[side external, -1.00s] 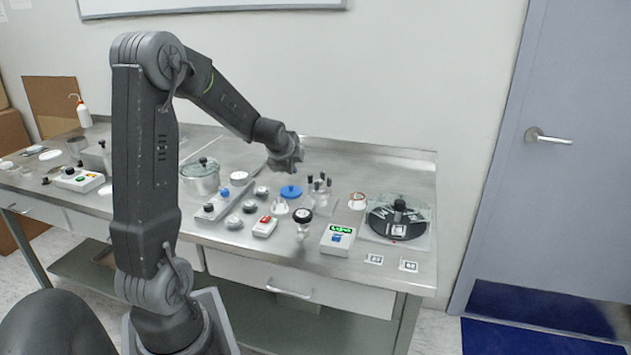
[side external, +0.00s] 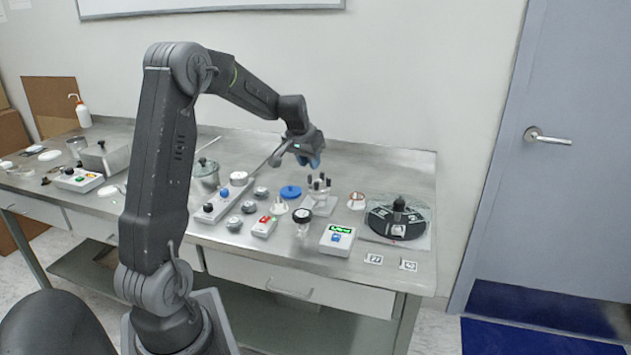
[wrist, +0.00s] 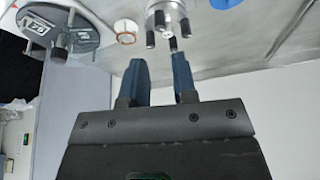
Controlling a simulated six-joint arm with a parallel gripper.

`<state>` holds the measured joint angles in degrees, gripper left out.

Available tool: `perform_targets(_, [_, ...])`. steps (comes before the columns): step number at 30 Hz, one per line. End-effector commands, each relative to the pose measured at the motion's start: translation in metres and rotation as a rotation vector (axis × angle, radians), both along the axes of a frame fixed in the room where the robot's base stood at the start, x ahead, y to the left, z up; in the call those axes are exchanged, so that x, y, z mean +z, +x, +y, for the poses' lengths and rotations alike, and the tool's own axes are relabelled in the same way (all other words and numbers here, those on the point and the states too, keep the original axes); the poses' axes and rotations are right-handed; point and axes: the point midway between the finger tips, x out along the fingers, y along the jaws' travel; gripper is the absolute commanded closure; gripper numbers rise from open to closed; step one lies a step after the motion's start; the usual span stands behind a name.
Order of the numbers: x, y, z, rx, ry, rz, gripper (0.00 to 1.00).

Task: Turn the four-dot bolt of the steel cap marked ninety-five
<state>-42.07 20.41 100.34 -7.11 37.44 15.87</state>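The steel cap (side external: 318,197) with several upright black-topped bolts (side external: 321,182) stands on a small square plate near the middle right of the bench. The wrist view also shows the cap (wrist: 165,17), with dark bolts (wrist: 150,40) around its rim. No dot marks and no ninety-five can be read on it. My gripper (side external: 312,161) hangs above and slightly behind the cap. In the wrist view its blue fingers (wrist: 159,62) are apart with nothing between them. One bolt (wrist: 173,45) shows just beyond the right fingertip; I cannot tell whether they touch.
A round black turntable (side external: 385,222) with a clear cover stands right of the cap. A blue lid (side external: 290,191) lies to the left. A white box with a green display (side external: 338,239) stands in front. Number cards (side external: 408,265) lie near the front edge.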

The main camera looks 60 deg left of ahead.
Motion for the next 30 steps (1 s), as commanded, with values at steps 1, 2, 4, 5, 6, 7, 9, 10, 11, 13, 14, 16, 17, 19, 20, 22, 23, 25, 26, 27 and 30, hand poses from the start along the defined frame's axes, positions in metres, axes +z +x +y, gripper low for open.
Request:
perform_targets(1, [-0.012,0.004,0.002,-0.001,-0.003,0.004,0.74])
perform_targets(2, [-0.018,0.006,0.003,-0.001,-0.003,0.003,0.74])
perform_targets(4, [-0.031,0.010,0.006,-0.002,-0.002,0.002,0.74])
perform_targets(5, [-0.036,0.012,0.007,-0.002,-0.002,0.002,0.74])
perform_targets(6, [-0.043,0.015,0.008,-0.003,-0.001,0.003,0.74])
perform_targets(7, [-0.048,0.017,0.010,-0.003,0.000,0.002,0.74])
perform_targets(9, [-0.057,0.020,0.012,-0.003,0.000,0.002,0.74])
perform_targets(10, [-0.061,0.022,0.012,-0.003,0.000,0.001,0.74])
perform_targets(11, [-0.064,0.023,0.013,-0.003,0.000,0.001,0.74])
perform_targets(13, [-0.070,0.025,0.014,-0.003,0.000,0.001,0.74])
perform_targets(14, [-0.072,0.026,0.015,-0.003,0.001,0.001,0.74])
perform_targets(16, [-0.075,0.027,0.016,-0.003,0.002,-0.001,0.74])
perform_targets(17, [-0.076,0.028,0.016,-0.003,0.002,-0.001,0.74])
perform_targets(19, [-0.077,0.028,0.016,-0.002,0.003,-0.001,0.74])
perform_targets(20, [-0.077,0.028,0.016,-0.002,0.003,-0.001,0.74])
perform_targets(22, [-0.077,0.028,0.016,-0.002,0.003,-0.001,0.74])
perform_targets(23, [-0.077,0.028,0.016,-0.002,0.003,-0.001,0.74])
perform_targets(25, [-0.077,0.028,0.016,-0.002,0.003,-0.001,0.74])
perform_targets(26, [-0.077,0.028,0.016,-0.002,0.003,-0.001,0.75])
perform_targets(27, [-0.077,0.028,0.016,-0.002,0.003,-0.001,0.79])
perform_targets(30, [-0.077,0.028,0.016,-0.002,0.003,-0.001,0.88])
